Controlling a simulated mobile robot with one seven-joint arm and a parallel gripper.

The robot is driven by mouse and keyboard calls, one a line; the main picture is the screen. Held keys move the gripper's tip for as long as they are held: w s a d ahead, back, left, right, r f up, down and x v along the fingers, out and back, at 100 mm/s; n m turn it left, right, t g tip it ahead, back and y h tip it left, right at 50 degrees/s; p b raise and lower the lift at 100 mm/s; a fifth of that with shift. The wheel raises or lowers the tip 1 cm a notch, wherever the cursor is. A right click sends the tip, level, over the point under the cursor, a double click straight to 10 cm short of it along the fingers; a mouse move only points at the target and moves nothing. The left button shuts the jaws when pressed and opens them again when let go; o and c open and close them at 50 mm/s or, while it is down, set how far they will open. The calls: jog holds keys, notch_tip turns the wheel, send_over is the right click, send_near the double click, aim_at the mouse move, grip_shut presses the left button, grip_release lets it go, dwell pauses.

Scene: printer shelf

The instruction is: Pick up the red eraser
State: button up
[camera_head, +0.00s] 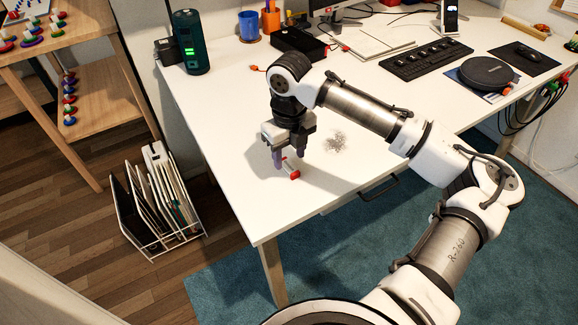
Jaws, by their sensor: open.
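The red eraser (294,175) is a small red piece with a pale section, lying on the white desk (240,215) near its front left part. My gripper (288,160) points down right over it, with its fingers apart. One finger is to the left of the eraser and the other is behind it in the picture. The gripper hides part of the eraser's far end. The fingertips are close to the desk top, and I cannot tell whether they touch the eraser.
A grey scribble or shavings patch (337,140) is right of the gripper. A dark green cylinder (190,42), a black box (299,44), a keyboard (427,59) and a round black device (486,73) stand farther back. The desk's front left area is clear.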

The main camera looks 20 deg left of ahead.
aim_at(289, 166)
jog(key=shift+f, duration=1.5)
jog(key=shift+c, duration=0.5)
grip_shut()
notch_tip(289, 166, up, 20)
